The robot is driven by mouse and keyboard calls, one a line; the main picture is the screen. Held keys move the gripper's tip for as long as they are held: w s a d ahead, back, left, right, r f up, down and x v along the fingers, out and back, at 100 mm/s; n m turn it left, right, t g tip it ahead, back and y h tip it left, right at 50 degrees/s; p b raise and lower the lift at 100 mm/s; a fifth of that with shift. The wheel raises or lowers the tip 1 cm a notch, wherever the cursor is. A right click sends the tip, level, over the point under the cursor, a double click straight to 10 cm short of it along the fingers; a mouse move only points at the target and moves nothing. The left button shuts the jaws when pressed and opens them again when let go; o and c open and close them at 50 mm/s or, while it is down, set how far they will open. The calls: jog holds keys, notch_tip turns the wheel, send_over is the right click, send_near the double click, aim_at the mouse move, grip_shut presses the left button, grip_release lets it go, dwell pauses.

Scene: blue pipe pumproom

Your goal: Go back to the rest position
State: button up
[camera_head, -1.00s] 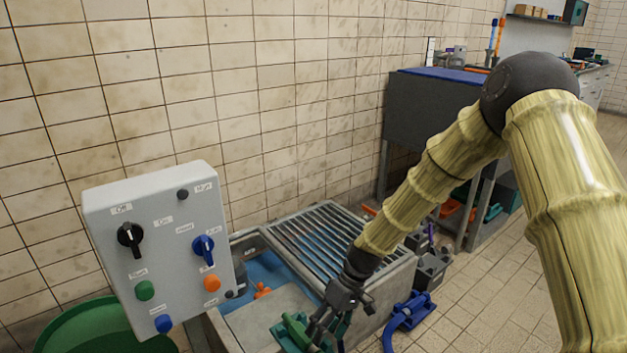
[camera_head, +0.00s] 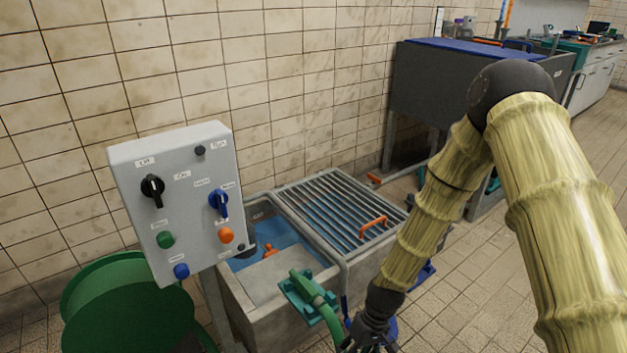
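My gripper (camera_head: 372,340) is at the bottom edge of the head view, right of a green hose fitting (camera_head: 308,288) on the front of the basin. Its dark fingers are partly cut off by the frame edge. They look spread and I see nothing held between them. My arm comes down from the right, bent at a dark elbow joint, with tan, bamboo-like links.
A grey control panel (camera_head: 175,200) with knobs and buttons stands left. A grey tank (camera_head: 440,85) stands behind. Tiled floor is clear at right.

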jog(key=s+d+f+m+t+h, duration=0.15)
jog(key=s+d, duration=0.25)
jog(key=s, duration=0.4)
jog(key=s+d+f+m+h, duration=0.1)
jog(key=s+d+f+m, duration=0.2)
jog(key=s, duration=0.5)
jog(key=s+d+f+t+h, duration=0.1)
jog(key=s+d+f, duration=0.2)
jog(key=s+d, duration=0.35)
notch_tip(320, 180, up, 29)
jog(key=s+a+p, duration=0.1)
jog(key=p, duration=2.8)
jog(key=shift+s+a, duration=0.15)
jog(key=shift+a, duration=0.2)
